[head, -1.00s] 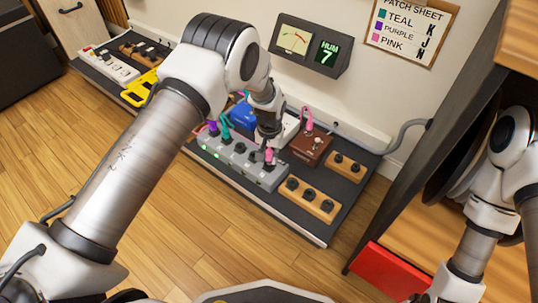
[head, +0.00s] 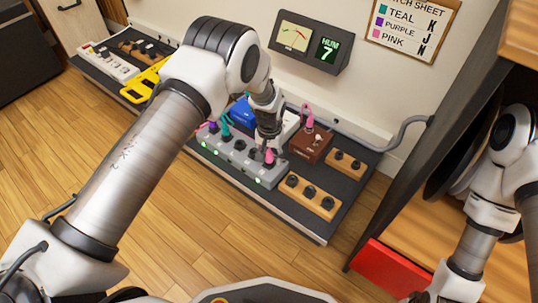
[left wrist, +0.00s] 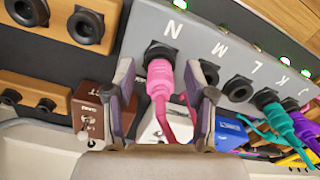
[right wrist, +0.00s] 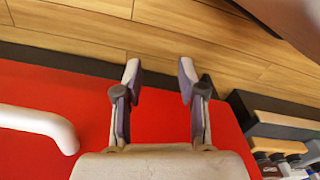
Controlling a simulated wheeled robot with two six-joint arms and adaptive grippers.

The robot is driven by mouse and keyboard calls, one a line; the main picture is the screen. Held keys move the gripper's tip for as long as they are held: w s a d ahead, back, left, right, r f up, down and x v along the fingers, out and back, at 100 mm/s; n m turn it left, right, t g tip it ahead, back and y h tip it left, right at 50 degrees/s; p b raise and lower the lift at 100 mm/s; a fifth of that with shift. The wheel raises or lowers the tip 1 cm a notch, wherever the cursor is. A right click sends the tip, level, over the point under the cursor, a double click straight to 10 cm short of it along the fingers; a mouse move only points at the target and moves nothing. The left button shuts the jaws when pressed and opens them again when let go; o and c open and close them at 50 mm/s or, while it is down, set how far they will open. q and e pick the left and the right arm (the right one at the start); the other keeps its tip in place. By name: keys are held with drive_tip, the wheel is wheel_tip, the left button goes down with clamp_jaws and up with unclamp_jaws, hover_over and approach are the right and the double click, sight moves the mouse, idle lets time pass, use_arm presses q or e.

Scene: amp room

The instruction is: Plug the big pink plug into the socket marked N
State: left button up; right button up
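The big pink plug (left wrist: 160,80) sits in the socket under the letter N on the grey socket box (left wrist: 226,60). Its collar meets the black socket ring, and its pink cable trails off behind it. In the head view the plug (head: 269,157) stands upright at the right end of the box (head: 240,168). My left gripper (left wrist: 165,98) is open, with one finger on each side of the plug and a gap to both. In the head view it is just above the plug. My right gripper (right wrist: 159,78) is open and empty over a red surface (right wrist: 60,90).
Teal (left wrist: 282,122) and purple (left wrist: 297,112) plugs sit further along the box. A brown pedal (head: 311,144) with a pink plug stands behind it, and wooden socket blocks (head: 312,196) lie to the right. The patch sheet (head: 410,30) lists pink as N.

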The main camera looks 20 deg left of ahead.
use_arm(q)
wheel_tip(320, 180, up, 12)
idle(0.5)
drive_tip(key=shift+s, duration=0.1)
idle(0.5)
